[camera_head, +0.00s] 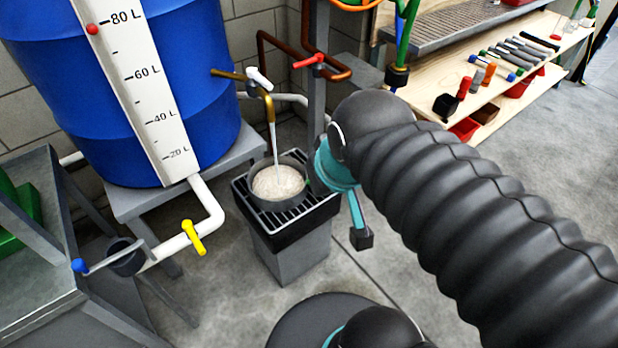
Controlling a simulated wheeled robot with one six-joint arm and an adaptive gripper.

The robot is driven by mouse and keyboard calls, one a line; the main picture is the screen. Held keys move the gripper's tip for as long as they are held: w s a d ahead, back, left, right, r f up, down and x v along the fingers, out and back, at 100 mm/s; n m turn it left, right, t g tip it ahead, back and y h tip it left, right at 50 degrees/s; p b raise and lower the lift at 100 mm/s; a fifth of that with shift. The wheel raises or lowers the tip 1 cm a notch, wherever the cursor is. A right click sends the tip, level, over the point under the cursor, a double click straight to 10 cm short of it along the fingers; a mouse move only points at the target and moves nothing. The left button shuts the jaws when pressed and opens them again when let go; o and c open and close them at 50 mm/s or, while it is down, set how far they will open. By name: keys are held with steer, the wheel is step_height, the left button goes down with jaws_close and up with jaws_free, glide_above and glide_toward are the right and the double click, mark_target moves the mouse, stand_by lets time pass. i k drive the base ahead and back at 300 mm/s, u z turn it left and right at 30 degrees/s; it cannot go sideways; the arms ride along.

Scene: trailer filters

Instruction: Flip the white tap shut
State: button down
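The white tap (259,77) is a small white lever on top of a brass spout (270,108), near the upper middle of the camera_head view. The lever lies at a slant, its lower end to the right. A thin pale stream runs from the spout into a grey pot (279,205) of cloudy, frothy liquid below. My arm comes in from the right, and its end with the teal ring is right of the pot and below the tap.
The pot stands on a black grated stand (245,200). A red-handled valve (309,61) on brown pipe is right of the tap. A blue barrel (215,95) with a litre scale, a yellow valve handle (194,237) and a blue-tipped lever (80,265) are left. Wooden tool shelves (545,62) stand back right.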

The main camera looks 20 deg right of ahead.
mark_target(252, 72)
steer(key=k, duration=1.5)
